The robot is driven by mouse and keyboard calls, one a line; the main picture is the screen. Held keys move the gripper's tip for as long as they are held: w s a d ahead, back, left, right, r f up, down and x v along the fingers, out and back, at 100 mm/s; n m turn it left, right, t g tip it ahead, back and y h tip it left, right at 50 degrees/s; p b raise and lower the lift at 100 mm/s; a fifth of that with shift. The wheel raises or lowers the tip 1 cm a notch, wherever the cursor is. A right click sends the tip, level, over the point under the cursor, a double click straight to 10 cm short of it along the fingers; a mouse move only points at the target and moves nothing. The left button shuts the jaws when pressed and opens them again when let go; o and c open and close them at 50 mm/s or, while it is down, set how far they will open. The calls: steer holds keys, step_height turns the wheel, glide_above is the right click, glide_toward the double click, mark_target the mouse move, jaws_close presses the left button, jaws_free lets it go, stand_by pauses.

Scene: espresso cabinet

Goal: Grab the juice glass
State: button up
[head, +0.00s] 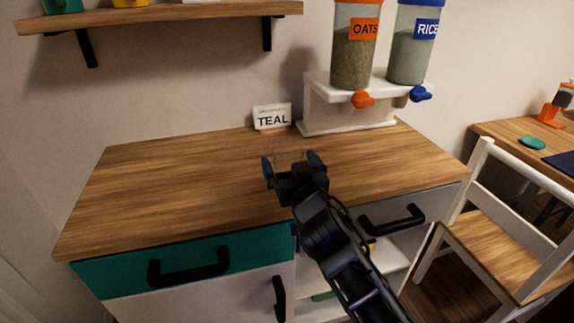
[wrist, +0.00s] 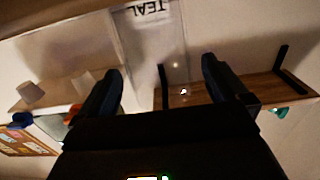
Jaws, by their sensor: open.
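The juice glass is clear and very faint. In the head view its thin outline (head: 289,156) shows on the wooden counter, just beyond and between my fingertips. In the wrist view the glass (wrist: 150,48) is a see-through upright shape between the two fingers, with the TEAL card visible through it. My gripper (head: 291,163) is open, its two fingers spread apart. The wrist view shows the fingertips (wrist: 160,70) either side of the glass, with no clear contact. The lower part of the glass is hidden by my gripper in the head view.
A TEAL card (head: 272,117) stands at the counter's back edge. A white dispenser stand (head: 349,127) holds OATS (head: 355,60) and RICE (head: 410,50) containers at the back right. The counter (head: 170,185) is clear on the left. A shelf (head: 160,15) hangs above; a chair (head: 500,225) stands right.

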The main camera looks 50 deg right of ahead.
steer(key=shift+x, duration=1.15)
steer(key=c, duration=1.1)
